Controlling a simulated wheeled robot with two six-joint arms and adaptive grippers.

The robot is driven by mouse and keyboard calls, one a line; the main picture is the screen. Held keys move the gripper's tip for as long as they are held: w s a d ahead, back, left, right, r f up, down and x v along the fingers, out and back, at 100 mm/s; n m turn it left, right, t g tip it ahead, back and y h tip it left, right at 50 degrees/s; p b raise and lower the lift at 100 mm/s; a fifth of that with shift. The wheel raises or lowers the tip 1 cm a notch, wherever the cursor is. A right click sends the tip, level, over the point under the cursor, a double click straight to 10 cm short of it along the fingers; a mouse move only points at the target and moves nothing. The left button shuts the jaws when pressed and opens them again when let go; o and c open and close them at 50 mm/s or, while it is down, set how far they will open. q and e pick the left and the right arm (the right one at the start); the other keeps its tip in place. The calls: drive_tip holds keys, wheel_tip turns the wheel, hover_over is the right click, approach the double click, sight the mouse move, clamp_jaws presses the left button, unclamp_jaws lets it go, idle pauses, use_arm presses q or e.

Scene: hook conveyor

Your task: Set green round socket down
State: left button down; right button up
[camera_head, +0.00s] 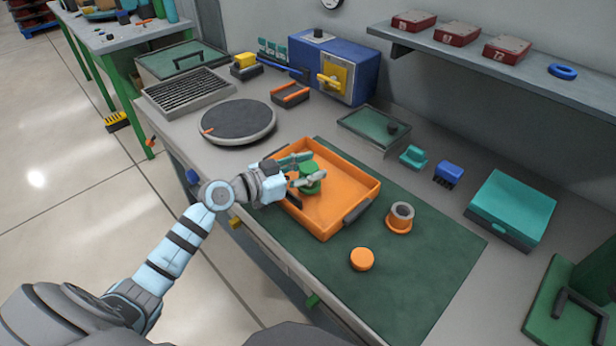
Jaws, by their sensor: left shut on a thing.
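The green round socket (309,180) is between the fingers of my left gripper (308,171), over the left part of the orange tray (340,212). My left gripper is shut on the socket. My left arm comes in from the lower left, and the hand reaches across the tray's left wall. I cannot tell whether the socket touches the tray floor. The rest of the tray floor looks empty. My right gripper is not in view.
The tray rests on a dark green mat (440,260). An orange round socket (400,217) and an orange disc (361,259) stand on the mat to its right. A grey turntable (239,121), a blue machine (345,62) and a teal case (510,205) surround it.

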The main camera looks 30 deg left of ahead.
use_arm(q)
drive_tip(key=shift+f, duration=0.75)
drive_tip(key=shift+f, duration=0.1)
drive_tip(key=c, duration=1)
unclamp_jaws()
